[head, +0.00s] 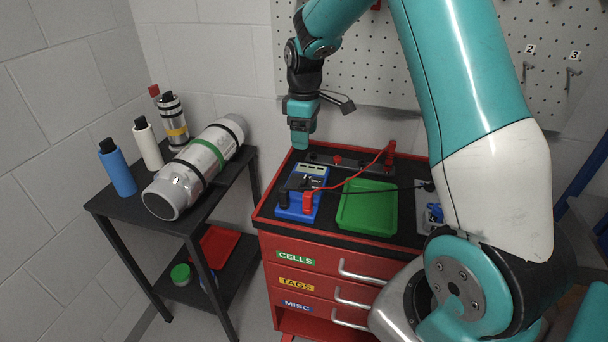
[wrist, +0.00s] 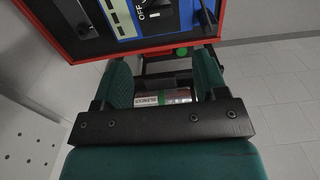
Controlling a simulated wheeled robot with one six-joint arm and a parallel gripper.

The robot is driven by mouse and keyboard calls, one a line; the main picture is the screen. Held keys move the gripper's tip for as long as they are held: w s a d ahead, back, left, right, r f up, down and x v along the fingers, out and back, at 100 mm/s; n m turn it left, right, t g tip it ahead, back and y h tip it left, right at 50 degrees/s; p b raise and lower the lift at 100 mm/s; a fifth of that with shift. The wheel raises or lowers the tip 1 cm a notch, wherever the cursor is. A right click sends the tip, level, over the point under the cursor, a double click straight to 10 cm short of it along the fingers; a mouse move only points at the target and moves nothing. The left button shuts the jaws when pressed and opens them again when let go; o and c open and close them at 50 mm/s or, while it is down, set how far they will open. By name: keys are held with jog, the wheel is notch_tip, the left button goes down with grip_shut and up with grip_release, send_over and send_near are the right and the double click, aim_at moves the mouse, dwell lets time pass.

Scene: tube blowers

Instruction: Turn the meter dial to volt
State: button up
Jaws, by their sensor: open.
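The blue meter (head: 313,195) lies on the black top of the red cabinet, with a pale display at its far end. A black dial (wrist: 187,12) shows at the top edge of the wrist view, partly cut off, beside the word OFF on the meter face (wrist: 126,22). Its pointer setting is unclear. My gripper (head: 299,143) hangs above the back left of the cabinet top, behind the meter in the head view. In the wrist view the fingers (wrist: 163,82) are apart, with nothing held between them. They look clear of the dial.
A green tray (head: 367,210) sits right of the meter. A red lead (head: 345,183) arches from the meter to a clip. A black lead runs right. A side table (head: 130,205) at left carries a silver cylinder (head: 200,165) and several smaller tubes.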

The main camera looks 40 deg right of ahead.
aim_at(304, 179)
notch_tip(304, 179, down, 13)
jog(key=shift+a+p, duration=0.1)
jog(key=shift+p, duration=0.75)
jog(key=c, duration=0.9)
